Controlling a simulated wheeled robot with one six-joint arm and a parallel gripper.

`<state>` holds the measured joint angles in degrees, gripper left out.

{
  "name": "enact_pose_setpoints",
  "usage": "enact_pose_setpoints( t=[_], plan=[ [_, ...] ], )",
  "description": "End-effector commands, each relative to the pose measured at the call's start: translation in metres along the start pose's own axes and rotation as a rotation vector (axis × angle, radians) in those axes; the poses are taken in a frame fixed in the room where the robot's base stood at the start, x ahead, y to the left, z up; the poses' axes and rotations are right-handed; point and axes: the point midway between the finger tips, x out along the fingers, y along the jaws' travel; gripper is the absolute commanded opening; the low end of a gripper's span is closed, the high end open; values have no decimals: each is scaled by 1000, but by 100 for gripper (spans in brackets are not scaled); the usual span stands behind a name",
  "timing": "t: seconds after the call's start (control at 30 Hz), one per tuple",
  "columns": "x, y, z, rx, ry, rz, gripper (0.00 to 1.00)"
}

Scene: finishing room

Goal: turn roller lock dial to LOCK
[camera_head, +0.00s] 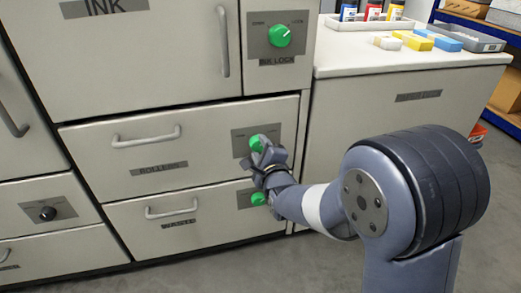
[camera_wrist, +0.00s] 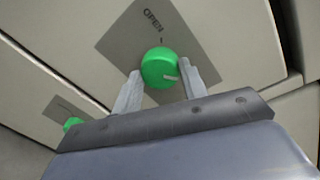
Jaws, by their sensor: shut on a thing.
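The green roller lock dial (camera_head: 257,142) sits on a grey plate (camera_head: 240,146) at the right end of the drawer labelled ROLLERS (camera_head: 160,168). My gripper (camera_head: 264,150) is at the dial and partly covers it in the head view. In the wrist view the dial (camera_wrist: 158,66) is between the two fingers of my gripper (camera_wrist: 157,85), which is shut on it. Its white mark points right and slightly down, away from the word OPEN (camera_wrist: 153,20). The word LOCK cannot be seen on this plate in the wrist view.
A green ink lock dial (camera_head: 280,36) is above, and another green dial (camera_head: 258,199) is on the WASTE drawer below. A black dial (camera_head: 47,213) is at left. Drawer handles (camera_head: 153,136) stick out. The right counter (camera_head: 345,60) holds bottles and coloured blocks.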

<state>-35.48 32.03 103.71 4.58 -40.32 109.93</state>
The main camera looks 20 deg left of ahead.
Motion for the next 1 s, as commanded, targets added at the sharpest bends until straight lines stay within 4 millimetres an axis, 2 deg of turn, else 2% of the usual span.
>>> enact_pose_setpoints(
  t=[0.47, 0.5, 0.73, 1.0],
  plan=[
    [0, 0, -1, 15, 0, -1, 18],
    [0, 0, -1, 15, 0, -1, 43],
    [0, 0, 0, 13, -1, -1, 62],
    [-1, 0, 0, 12, -1, 0, 62]
  ],
)
